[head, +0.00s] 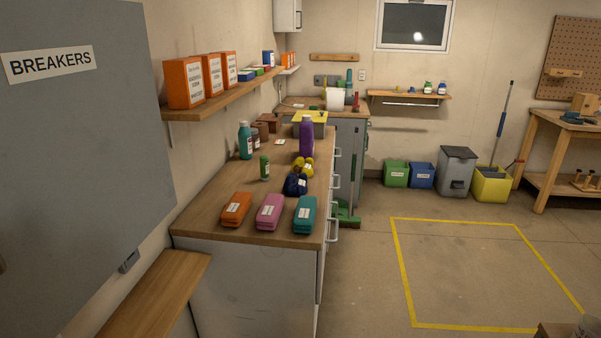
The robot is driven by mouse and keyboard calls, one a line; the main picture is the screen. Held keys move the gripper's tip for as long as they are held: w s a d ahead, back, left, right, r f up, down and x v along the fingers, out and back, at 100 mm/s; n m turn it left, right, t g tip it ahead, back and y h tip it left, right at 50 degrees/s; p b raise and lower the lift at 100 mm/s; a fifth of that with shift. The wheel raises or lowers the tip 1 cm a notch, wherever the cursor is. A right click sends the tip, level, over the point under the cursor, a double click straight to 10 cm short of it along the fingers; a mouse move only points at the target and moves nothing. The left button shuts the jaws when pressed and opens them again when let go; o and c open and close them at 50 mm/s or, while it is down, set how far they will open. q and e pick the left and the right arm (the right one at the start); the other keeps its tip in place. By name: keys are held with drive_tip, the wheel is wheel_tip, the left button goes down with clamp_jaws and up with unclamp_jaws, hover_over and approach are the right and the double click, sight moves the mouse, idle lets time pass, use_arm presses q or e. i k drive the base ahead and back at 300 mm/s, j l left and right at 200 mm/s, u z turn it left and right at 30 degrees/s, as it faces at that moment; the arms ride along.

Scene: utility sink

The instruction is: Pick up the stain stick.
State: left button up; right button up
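A small green upright stick-shaped container (264,168) with a pale label stands on the wooden counter (215,216); it looks like the stain stick, but its label is too small to read. It stands in front of a teal bottle (245,141) and left of the yellow rolled items (297,167). Neither of my grippers shows in the head view.
Orange, pink and teal labelled packs (270,211) lie along the counter's near edge. A dark blue bundle (295,185) and a purple bottle (306,138) are to the right. A shelf with orange boxes (184,82) overhangs the left.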

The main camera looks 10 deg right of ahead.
sight(264, 165)
drive_tip(key=u, duration=2.05)
drive_tip(key=l+u, duration=0.45)
drive_tip(key=k+l+u, duration=0.2)
drive_tip(key=l+u, duration=0.2)
drive_tip(key=l, duration=0.15)
drive_tip(key=k+l+u, duration=0.2)
drive_tip(key=l+u, duration=0.25)
drive_tip(key=k+l+u, duration=0.25)
drive_tip(key=l+u, duration=0.15)
drive_tip(key=k+l+u, duration=0.25)
drive_tip(key=u, duration=0.2)
drive_tip(key=k+l+u, duration=0.15)
drive_tip(key=k+u, duration=0.25)
drive_tip(key=k+l+z, duration=0.15)
drive_tip(key=k, duration=0.75)
drive_tip(key=k+j+z, duration=0.1)
drive_tip(key=k+z, duration=0.6)
drive_tip(key=k+l+z, duration=0.15)
drive_tip(key=k+z, duration=0.15)
drive_tip(key=k, duration=0.25)
